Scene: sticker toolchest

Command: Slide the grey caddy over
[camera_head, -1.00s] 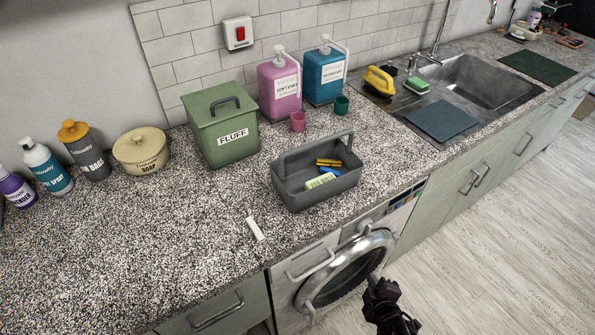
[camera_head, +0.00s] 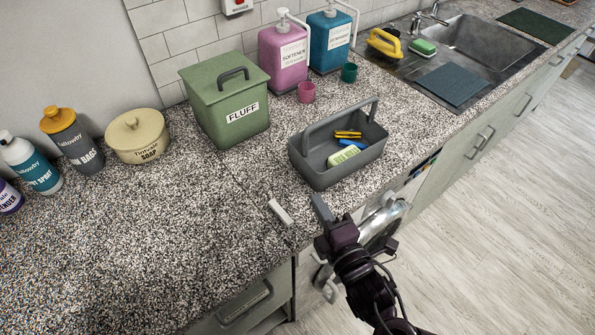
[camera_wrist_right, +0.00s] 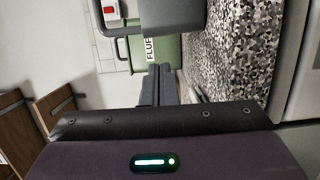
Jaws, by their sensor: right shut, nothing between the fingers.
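The grey caddy (camera_head: 322,172) stands upright on the speckled worktop, with its handle up. Inside lie a pale green bar (camera_head: 343,156), a blue item (camera_head: 352,144) and yellow items (camera_head: 348,134). My right gripper (camera_head: 320,208) is shut and empty, at the worktop's front edge just in front of the caddy, seemingly apart from it. In the right wrist view the shut fingers (camera_wrist_right: 158,85) point toward the caddy (camera_wrist_right: 170,15), which shows at the top. My left gripper is not in view.
A small white block (camera_head: 280,212) lies on the worktop left of my right gripper. The green FLUFF box (camera_head: 227,110), a pink cup (camera_head: 306,92) and a green cup (camera_head: 349,72) stand behind the caddy. The sink (camera_head: 490,45) is at the right. The worktop (camera_head: 190,235) at left front is clear.

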